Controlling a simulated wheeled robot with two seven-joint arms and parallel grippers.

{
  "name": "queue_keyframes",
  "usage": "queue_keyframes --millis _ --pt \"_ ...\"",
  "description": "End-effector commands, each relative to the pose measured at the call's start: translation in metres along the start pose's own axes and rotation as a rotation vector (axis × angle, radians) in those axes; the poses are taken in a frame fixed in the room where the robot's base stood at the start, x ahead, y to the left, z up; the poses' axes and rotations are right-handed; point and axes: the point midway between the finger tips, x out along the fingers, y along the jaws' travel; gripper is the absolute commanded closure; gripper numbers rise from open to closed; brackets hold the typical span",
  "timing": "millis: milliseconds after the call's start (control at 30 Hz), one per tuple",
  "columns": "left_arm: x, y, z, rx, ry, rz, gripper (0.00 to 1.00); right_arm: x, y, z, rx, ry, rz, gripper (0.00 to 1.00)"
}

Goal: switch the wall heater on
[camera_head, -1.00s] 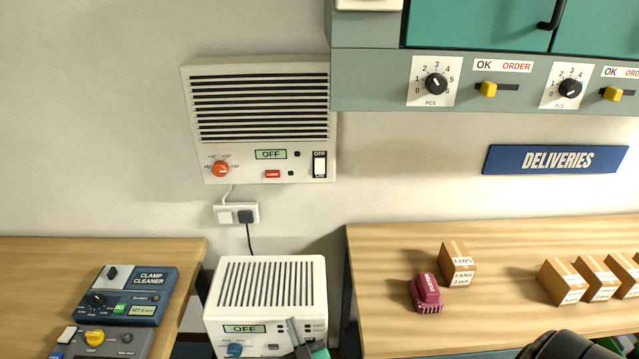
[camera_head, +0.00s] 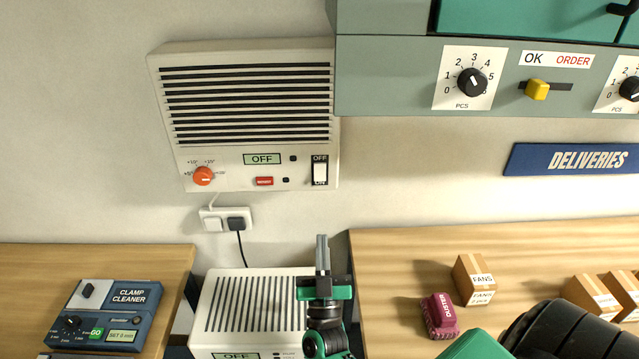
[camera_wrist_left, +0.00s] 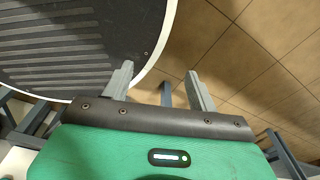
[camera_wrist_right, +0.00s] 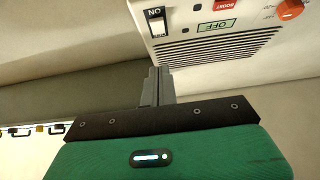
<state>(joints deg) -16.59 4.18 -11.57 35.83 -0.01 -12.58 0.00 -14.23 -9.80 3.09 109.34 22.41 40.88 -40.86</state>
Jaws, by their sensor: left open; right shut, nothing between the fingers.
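The wall heater (camera_head: 250,110) is a cream box with black slats on the wall. Its display (camera_head: 262,159) reads OFF. Its black-and-white rocker switch (camera_head: 320,171) is at the lower right, marked OFF above and ON below; the switch also shows in the right wrist view (camera_wrist_right: 157,24). An orange knob (camera_head: 203,176) and a red button (camera_head: 264,181) sit on the same panel. My right gripper (camera_head: 322,242) is shut and empty, pointing up below the switch, apart from the heater in the head view. My left gripper (camera_wrist_left: 158,88) is open and empty over the floor.
A second cream heater (camera_head: 255,305) stands below, its display reading OFF. A socket (camera_head: 226,220) with a plug is between them. The grey cabinet (camera_head: 390,75) borders the wall heater on the right. The right bench (camera_head: 400,260) holds a maroon duster and boxes.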

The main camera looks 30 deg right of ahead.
Motion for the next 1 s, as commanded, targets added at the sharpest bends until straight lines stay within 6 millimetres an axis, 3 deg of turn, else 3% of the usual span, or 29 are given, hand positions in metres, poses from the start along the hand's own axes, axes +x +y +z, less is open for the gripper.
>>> queue_keyframes --millis 267,433,700,900,1000 --pt "-0.001 -0.006 0.026 0.003 -0.033 -0.007 0.41 0.000 0.000 0.000 0.000 0.000 0.000 1.00" --pt "-0.007 -0.008 0.025 0.003 -0.034 -0.008 0.41 0.010 0.000 -0.002 0.000 0.001 -0.001 1.00" --pt "-0.033 -0.007 0.005 0.000 -0.010 -0.007 0.41 0.063 0.000 -0.005 -0.002 0.004 -0.001 1.00" --pt "-0.054 -0.004 0.002 -0.001 -0.010 -0.003 0.41 0.106 0.000 -0.005 0.000 0.002 -0.001 1.00" --pt "-0.058 -0.003 0.003 -0.001 -0.011 -0.003 0.41 0.114 -0.001 0.009 -0.002 -0.001 -0.004 1.00"
